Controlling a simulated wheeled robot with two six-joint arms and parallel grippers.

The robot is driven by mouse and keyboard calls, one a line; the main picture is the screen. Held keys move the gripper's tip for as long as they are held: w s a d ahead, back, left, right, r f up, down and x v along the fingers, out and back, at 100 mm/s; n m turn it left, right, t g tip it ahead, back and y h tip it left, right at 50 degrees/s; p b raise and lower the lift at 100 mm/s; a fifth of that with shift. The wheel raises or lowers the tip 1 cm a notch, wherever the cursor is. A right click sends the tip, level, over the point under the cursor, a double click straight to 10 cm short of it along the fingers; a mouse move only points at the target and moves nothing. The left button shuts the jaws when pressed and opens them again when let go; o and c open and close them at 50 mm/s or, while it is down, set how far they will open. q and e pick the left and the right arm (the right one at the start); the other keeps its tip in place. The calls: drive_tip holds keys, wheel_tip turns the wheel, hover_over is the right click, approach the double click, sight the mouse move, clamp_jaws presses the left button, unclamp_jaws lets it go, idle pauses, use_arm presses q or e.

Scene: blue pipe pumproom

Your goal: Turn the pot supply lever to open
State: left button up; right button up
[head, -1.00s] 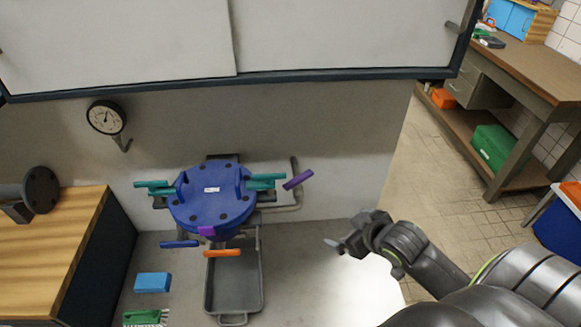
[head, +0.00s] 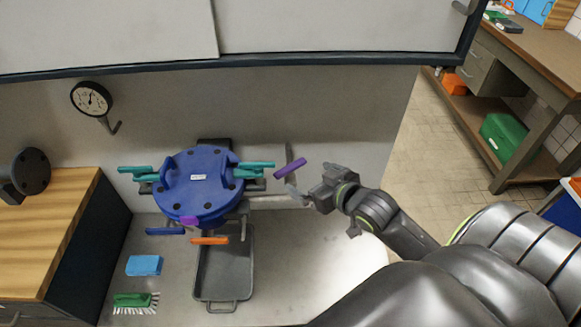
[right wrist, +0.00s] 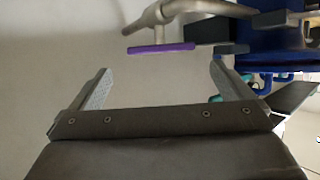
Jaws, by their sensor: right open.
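A blue round pot body (head: 200,185) with dark bolts and a small white label sits against the back wall. A purple lever (head: 291,168) is on the thin metal pipe to its right, tilted up to the right. My right gripper (head: 295,193) is open and empty, just below and in front of this lever. In the right wrist view the purple lever (right wrist: 160,48) lies crosswise beyond and between the open fingertips (right wrist: 160,70), apart from them. No readable label shows which lever is the pot supply. My left gripper is out of view.
Teal handles (head: 256,165) stick out on both sides of the pot. A dark blue lever (head: 165,231) and an orange lever (head: 210,240) are below it. A grey tray (head: 225,285), a blue sponge (head: 144,265) and a green brush (head: 133,300) lie lower. A gauge (head: 91,99) hangs above.

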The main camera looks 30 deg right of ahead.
sight(293, 169)
drive_tip(key=x, duration=0.9)
drive_tip(key=shift+w+p, duration=0.2)
drive_tip(key=shift+p, duration=0.2)
